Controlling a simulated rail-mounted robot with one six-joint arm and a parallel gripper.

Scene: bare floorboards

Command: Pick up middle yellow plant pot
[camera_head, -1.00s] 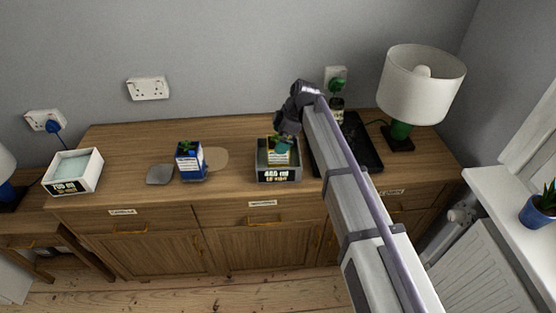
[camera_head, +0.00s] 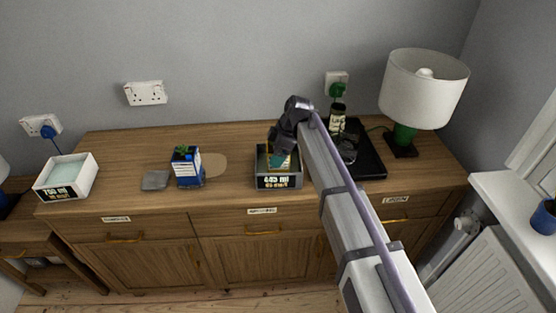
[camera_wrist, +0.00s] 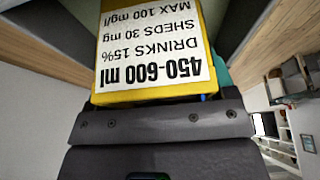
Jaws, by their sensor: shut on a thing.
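The yellow plant pot (camera_wrist: 150,95) with a white label reading "450-600 ml", upside down in the picture, fills the upper middle of the wrist view. My gripper (camera_head: 281,160) is shut on it. In the head view my gripper reaches down into a dark open-topped tray (camera_head: 279,182) with a lit number on its front, at the middle of the sideboard. There the pot is mostly hidden by my gripper. I cannot tell whether the pot is clear of the tray's floor.
A blue pot with a plant (camera_head: 187,168) stands left on the sideboard (camera_head: 120,150), beside a grey coaster (camera_head: 155,180). A white tray (camera_head: 68,178) is at the far left. A black tray (camera_head: 365,158) with a dark bottle and a lamp (camera_head: 424,88) are right.

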